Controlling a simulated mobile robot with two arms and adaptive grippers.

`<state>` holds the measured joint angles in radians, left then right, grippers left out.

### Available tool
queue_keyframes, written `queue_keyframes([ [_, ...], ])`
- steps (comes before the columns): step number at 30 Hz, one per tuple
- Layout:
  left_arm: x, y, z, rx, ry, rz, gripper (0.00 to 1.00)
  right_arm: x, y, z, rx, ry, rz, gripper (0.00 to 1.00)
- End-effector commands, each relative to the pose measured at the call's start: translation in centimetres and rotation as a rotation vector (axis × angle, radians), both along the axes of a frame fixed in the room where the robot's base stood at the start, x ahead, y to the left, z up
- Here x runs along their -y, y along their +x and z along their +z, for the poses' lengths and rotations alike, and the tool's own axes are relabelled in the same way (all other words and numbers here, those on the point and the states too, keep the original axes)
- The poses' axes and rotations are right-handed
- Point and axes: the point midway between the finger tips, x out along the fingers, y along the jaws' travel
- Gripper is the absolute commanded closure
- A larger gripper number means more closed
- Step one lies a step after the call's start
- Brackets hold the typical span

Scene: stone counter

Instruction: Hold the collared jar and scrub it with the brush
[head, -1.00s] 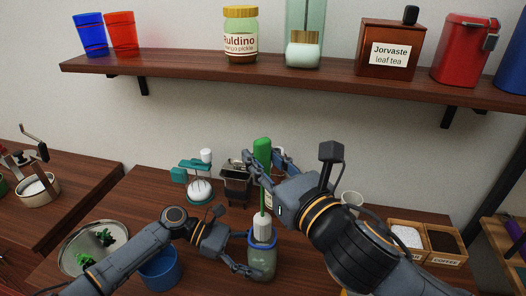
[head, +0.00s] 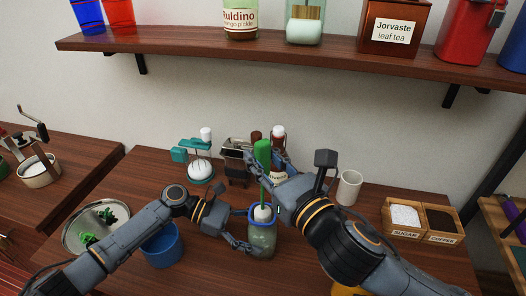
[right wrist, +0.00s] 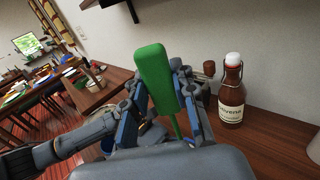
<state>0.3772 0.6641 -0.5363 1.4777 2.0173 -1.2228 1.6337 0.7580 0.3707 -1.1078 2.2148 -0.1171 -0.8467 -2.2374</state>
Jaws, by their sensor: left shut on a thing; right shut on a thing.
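The collared jar (head: 262,243) is a greenish see-through jar with a blue collar at its mouth, upright at the counter's front middle. My left gripper (head: 250,238) is shut around it from the left. My right gripper (head: 268,172) is above the jar, shut on the brush's green handle (head: 263,154). The handle also shows upright between the fingers in the right wrist view (right wrist: 157,78). The brush's white head (head: 263,212) is at the jar's mouth, its lower part inside the collar. The jar hides most of what is inside.
A blue cup (head: 161,245) stands close under my left arm, beside a round metal tray (head: 72,238). A brown bottle (right wrist: 231,98) stands behind my right gripper. A white mug (head: 349,187) and wooden sugar and coffee boxes (head: 421,236) are at right.

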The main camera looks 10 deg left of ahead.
Motion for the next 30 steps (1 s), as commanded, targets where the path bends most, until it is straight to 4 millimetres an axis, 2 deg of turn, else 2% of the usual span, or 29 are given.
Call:
queue_keyframes([
  [30,0.0,0.0,0.0,0.0,0.001,0.0,0.58,0.0,0.0,-5.2,-0.002,-0.001,0.001,1.0],
])
